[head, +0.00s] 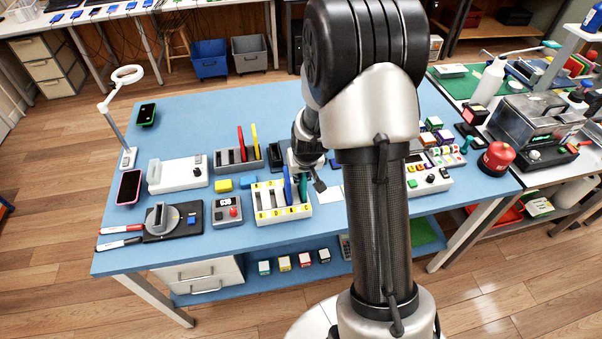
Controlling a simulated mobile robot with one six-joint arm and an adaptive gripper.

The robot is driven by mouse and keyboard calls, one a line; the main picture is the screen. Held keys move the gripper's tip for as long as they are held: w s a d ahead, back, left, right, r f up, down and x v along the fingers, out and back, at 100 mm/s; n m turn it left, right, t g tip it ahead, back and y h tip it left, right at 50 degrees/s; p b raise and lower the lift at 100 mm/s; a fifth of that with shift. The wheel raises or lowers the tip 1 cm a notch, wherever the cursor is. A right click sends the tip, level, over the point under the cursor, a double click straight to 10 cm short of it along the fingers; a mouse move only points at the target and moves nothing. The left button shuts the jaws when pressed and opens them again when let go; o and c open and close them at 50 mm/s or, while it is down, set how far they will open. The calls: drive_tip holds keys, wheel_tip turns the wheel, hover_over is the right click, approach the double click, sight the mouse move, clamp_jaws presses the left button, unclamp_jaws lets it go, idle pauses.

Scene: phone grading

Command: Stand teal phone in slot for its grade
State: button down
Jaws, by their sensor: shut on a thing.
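The white grading rack (284,213) with yellow labels stands near the front middle of the blue table. A blue phone (287,184) stands upright in one of its slots. A thin teal phone (302,190) is upright at the rack's right part, just right of the blue phone. My gripper (306,175) is above and behind the right end of the rack, shut on the teal phone's upper part. My arm and the gripper hide part of it. I cannot tell whether its lower edge is seated in the slot or only above it.
A grey rack (228,161) with a red and a yellow phone stands behind. A device with a red button (227,211) sits left of the white rack. Two phones (130,186) (147,114) lie at the table's left. My arm hides the table's right middle.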

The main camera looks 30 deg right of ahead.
drive_tip(key=shift+f, duration=0.25)
drive_tip(key=c, duration=1.6)
unclamp_jaws()
drive_tip(key=shift+o, duration=0.3)
drive_tip(key=shift+o, duration=1.2)
drive_tip(key=shift+r, duration=0.2)
drive_tip(key=shift+r+p, duration=0.5)
drive_tip(key=shift+r, duration=0.1)
